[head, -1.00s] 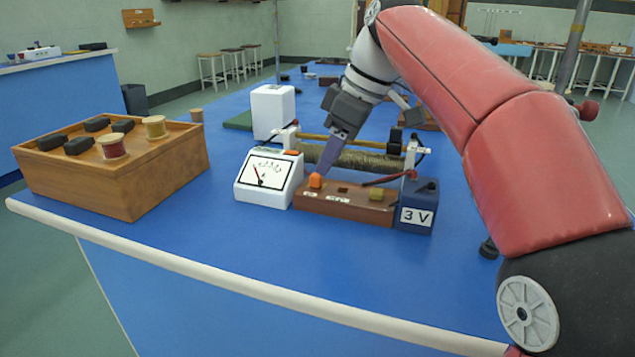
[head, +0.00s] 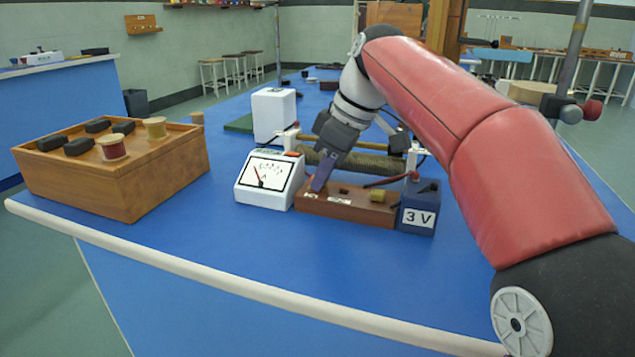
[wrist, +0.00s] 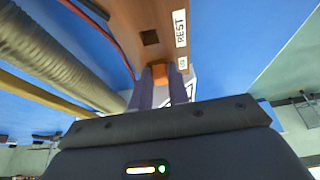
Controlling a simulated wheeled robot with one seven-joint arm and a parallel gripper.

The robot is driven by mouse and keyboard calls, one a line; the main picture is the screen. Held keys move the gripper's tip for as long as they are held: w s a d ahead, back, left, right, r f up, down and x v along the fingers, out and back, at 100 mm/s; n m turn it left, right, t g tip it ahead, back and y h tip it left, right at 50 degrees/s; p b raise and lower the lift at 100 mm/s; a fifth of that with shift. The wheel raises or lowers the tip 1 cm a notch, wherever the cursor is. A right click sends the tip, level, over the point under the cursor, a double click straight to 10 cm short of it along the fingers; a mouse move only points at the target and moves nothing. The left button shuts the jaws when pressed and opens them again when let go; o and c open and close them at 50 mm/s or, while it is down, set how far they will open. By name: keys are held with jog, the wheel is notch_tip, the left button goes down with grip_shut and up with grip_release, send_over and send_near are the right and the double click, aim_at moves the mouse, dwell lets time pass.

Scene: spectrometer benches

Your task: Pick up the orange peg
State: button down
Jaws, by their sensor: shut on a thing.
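The orange peg (wrist: 160,74) shows in the wrist view between the two fingertips of my gripper (wrist: 163,85), at the end of the wooden board. My gripper (head: 318,187) is shut on the peg. In the head view the fingers cover the peg, at the left end of the brown wooden board (head: 345,210). The board has a dark square hole (wrist: 150,37) in its top and a label reading REST (wrist: 180,28). Whether the peg still sits in a hole is hidden by the fingers.
A white meter (head: 268,180) stands just left of the board, and a blue 3 V box (head: 418,208) at its right end. A wire-wound coil (head: 365,164) lies behind. A wooden box (head: 120,190) stands left. The blue bench front is clear.

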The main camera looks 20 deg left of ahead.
notch_tip(320, 180, up, 13)
jog(key=p, duration=0.4)
dwell(0.6)
jog(key=m+t, duration=0.2)
jog(key=m, duration=0.2)
send_over(350, 195)
notch_tip(350, 195, down, 6)
jog(key=shift+f+h, duration=0.3)
jog(key=shift+f, duration=0.7)
jog(key=shift+f+b, duration=2)
jog(key=shift+f, duration=0.3)
